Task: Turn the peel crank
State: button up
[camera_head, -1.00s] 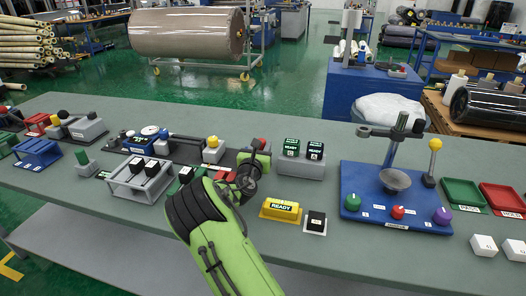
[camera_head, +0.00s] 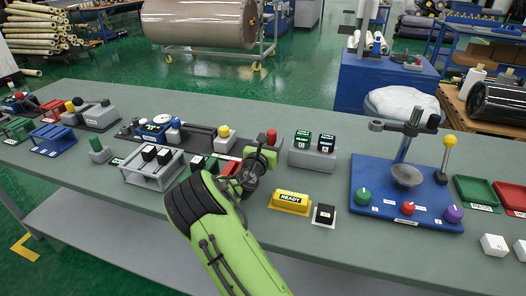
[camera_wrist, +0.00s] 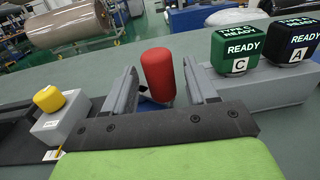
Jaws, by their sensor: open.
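A red cylindrical knob (camera_wrist: 158,75), which looks like the crank's handle, stands upright between my gripper's fingers in the wrist view. It also shows in the head view (camera_head: 271,137), just behind my gripper (camera_head: 263,156). My gripper (camera_wrist: 160,84) is open, with one grey finger on each side of the knob. A gap shows on both sides of it. The knob's lower part and the crank arm are mostly hidden behind my gripper; a bit of blue shows below the knob.
A grey block with READY cubes (camera_head: 313,158) stands right of my gripper. A grey block with a yellow knob (camera_wrist: 48,99) is to its left. A yellow READY block (camera_head: 290,202) and a blue station (camera_head: 375,205) with a post are further right. Bare table lies behind.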

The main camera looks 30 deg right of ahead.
jog(key=p+v, duration=0.1)
jog(key=v, duration=1.3)
jog(key=shift+a+r, duration=0.1)
jog(key=shift+r, duration=0.05)
jog(key=shift+s, duration=0.1)
